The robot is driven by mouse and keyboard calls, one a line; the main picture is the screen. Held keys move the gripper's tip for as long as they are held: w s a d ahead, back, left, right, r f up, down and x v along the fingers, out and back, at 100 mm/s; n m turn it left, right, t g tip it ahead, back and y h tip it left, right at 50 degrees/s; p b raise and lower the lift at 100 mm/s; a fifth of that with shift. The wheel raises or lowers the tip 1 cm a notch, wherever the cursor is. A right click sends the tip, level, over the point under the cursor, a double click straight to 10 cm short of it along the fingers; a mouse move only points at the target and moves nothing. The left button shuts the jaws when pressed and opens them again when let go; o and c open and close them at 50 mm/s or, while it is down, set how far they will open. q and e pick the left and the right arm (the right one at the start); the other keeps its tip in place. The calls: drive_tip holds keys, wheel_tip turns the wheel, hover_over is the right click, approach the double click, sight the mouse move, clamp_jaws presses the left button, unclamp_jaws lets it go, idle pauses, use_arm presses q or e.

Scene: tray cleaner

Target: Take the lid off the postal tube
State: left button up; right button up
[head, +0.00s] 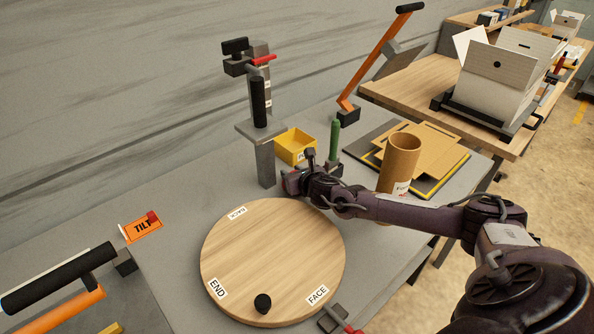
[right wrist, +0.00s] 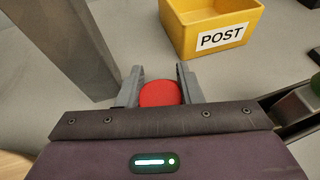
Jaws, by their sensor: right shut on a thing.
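The brown cardboard postal tube (head: 400,165) stands upright right of centre in the head view, behind my right forearm, which hides its lower part. Its top looks open, with no lid on it. My right gripper (head: 291,183) is apart from the tube, to its left, beyond the round wooden board. In the right wrist view its two fingers are shut on a red round lid (right wrist: 160,93). The wrist housing hides part of the lid. My left gripper is not in view.
A yellow bin (head: 295,147) marked POST stands just beyond the right gripper. A grey post (head: 265,162) with a black handle rises beside it. A round wooden board (head: 270,255) lies in front. A green upright handle (head: 334,141) and cardboard sheets (head: 435,150) are at the right.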

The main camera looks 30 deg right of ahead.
drive_tip(key=shift+w+d+f, duration=0.25)
drive_tip(key=shift+d+f, duration=0.1)
drive_tip(key=shift+f, duration=0.05)
drive_tip(key=o, duration=0.8)
drive_tip(key=shift+s+a+r, duration=0.1)
drive_tip(key=shift+a+r, duration=0.05)
drive_tip(key=shift+a, duration=0.05)
drive_tip(key=shift+o, duration=1.3)
drive_tip(key=shift+a+r, duration=0.2)
drive_tip(key=shift+a, duration=0.05)
drive_tip(key=shift+d+f, duration=0.1)
drive_tip(key=shift+d, duration=0.1)
drive_tip(key=b+v, duration=0.1)
drive_tip(key=v, duration=1.1)
